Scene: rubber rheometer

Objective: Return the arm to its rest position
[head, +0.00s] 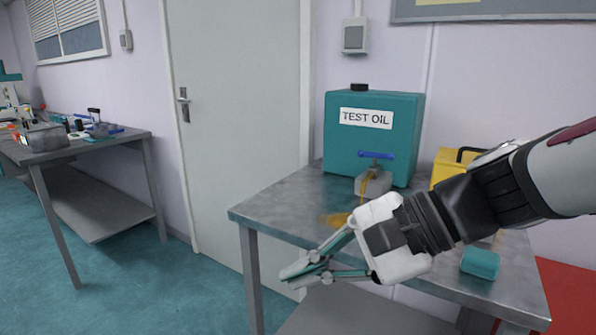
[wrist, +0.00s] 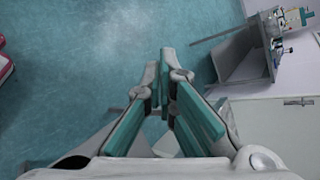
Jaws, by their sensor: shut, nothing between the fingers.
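My arm reaches in from the right in the head view. My gripper (head: 300,272) hangs in front of the metal table (head: 285,207), pointing left and slightly down. Its teal fingers come together at the tips, with nothing between them. In the wrist view my gripper (wrist: 166,62) points out over the open teal floor, its fingertips close together. My forearm and wrist hide part of the table's right side.
A teal TEST OIL container (head: 385,145) with a blue-handled tap stands on the table. A yellow case (head: 450,165) and a small teal block (head: 480,263) are to its right. A grey door (head: 235,90) and a cluttered second table (head: 125,137) stand left. Floor (head: 150,285) between the tables is clear.

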